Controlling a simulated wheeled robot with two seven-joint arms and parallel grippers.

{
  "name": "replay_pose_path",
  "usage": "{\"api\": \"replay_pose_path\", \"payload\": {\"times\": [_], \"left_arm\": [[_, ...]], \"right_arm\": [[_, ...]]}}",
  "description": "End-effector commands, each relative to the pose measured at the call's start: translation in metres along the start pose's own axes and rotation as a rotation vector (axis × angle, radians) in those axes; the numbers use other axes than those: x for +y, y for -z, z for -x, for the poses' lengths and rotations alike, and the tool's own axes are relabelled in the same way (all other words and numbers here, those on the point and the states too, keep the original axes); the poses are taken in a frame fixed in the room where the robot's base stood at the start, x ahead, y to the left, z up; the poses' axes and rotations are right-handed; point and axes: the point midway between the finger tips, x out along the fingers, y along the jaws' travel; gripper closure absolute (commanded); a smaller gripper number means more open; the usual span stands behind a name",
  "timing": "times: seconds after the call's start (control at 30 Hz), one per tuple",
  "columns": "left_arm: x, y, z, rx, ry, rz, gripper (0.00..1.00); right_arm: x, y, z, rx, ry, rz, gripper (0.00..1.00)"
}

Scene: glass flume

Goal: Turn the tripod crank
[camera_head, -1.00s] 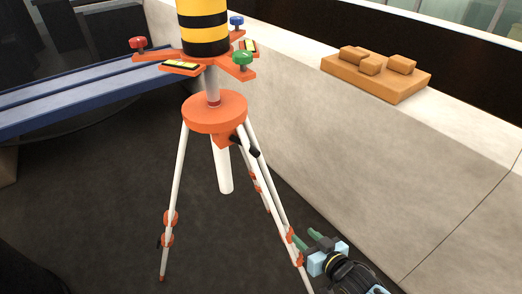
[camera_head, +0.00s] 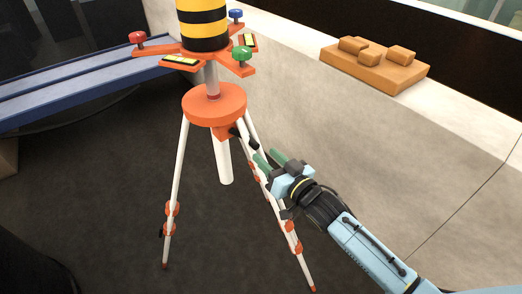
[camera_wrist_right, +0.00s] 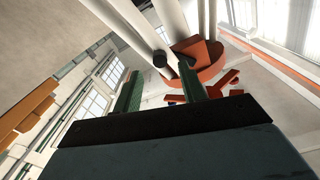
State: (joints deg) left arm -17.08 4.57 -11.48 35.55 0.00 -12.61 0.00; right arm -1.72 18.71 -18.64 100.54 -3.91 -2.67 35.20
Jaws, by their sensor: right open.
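The orange-and-white tripod (camera_head: 214,105) stands upright on the dark floor, with a yellow-and-black striped column on top. Its black crank (camera_head: 253,143) sticks out to the right under the orange head. My right gripper (camera_head: 268,158) is open, just below and right of the crank, with its green fingers pointing up toward it. In the right wrist view, the crank's round black end (camera_wrist_right: 160,59) shows between the two green fingers (camera_wrist_right: 159,72), beyond or near their tips; I cannot tell whether they touch. My left gripper is not in view.
A white tripod leg (camera_head: 262,185) runs close beside my right gripper. A pale wall (camera_head: 400,150) stands to the right, with an orange-brown block tray (camera_head: 375,75) on its ledge. A blue beam (camera_head: 80,88) lies at the left.

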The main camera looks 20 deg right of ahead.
Motion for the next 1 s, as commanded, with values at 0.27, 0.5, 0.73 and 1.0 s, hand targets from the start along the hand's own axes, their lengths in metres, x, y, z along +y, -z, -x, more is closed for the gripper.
{"api": "replay_pose_path", "payload": {"times": [0.27, 0.5, 0.73, 1.0], "left_arm": [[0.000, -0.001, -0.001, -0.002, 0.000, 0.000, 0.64], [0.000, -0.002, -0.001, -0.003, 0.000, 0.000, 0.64], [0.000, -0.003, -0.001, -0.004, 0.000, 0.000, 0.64], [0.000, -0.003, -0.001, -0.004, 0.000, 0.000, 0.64]], "right_arm": [[0.000, 0.000, -0.033, 0.000, 0.000, -0.001, 0.59], [0.000, -0.001, -0.037, -0.002, 0.000, 0.000, 0.59], [0.000, 0.000, -0.036, -0.001, 0.000, 0.000, 0.73], [0.000, 0.000, -0.036, -0.001, 0.000, 0.000, 1.00]]}}
